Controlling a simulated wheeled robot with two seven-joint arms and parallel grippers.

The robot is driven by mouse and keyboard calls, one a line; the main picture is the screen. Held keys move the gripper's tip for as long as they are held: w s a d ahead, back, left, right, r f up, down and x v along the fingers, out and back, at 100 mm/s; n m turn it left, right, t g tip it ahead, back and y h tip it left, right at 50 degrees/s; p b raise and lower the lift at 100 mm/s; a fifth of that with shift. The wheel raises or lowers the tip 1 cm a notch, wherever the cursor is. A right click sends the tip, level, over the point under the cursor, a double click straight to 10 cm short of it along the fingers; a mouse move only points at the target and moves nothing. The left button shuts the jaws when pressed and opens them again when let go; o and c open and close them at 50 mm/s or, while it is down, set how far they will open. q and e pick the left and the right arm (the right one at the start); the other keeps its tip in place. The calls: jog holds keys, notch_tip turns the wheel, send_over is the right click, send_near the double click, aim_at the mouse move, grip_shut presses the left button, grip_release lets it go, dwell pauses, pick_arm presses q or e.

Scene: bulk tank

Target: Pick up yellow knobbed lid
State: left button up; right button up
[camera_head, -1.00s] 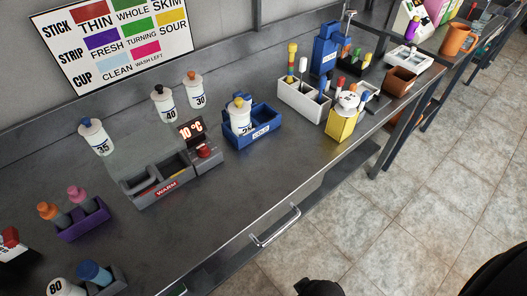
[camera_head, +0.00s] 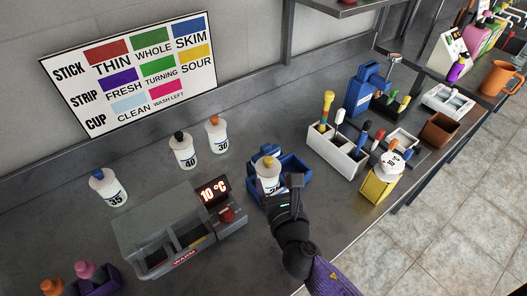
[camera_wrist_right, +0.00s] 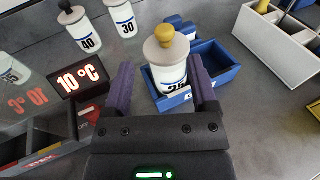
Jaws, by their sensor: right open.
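The yellow knobbed lid (camera_head: 266,163) sits on top of a white bottle (camera_head: 268,182) with dark numbers on it. The lid's grey-beige disc and mustard knob also show in the right wrist view (camera_wrist_right: 166,40). The bottle stands upright in the left part of a blue caddy (camera_head: 296,170). My right gripper (camera_wrist_right: 158,82) is open, its two purple fingers on either side of the bottle, below the lid; I cannot tell whether they touch it. In the head view my right gripper (camera_head: 284,200) is in front of the bottle and hides its lower part. My left gripper is not in view.
A grey warmer box (camera_head: 180,232) with a lit 10 °C display stands left of the caddy. Bottles marked 40 (camera_head: 182,150) and 30 (camera_head: 216,134) stand behind. A white caddy (camera_head: 336,152) with several sticks stands to the right.

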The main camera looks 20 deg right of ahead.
aim_at(270, 166)
jog(key=shift+w+d+f, duration=0.15)
jog(key=shift+w+f, duration=0.05)
jog(key=shift+w, duration=0.9)
jog(key=w, duration=0.1)
jog(key=w+b, duration=0.1)
jog(key=w, duration=0.1)
jog(key=w+f, duration=0.1)
jog(key=shift+w+d, duration=0.3)
jog(key=shift+w, duration=0.2)
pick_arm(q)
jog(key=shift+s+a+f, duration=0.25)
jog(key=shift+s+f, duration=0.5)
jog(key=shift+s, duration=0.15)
pick_arm(e)
jog(key=shift+r, duration=0.1)
jog(key=c, duration=1)
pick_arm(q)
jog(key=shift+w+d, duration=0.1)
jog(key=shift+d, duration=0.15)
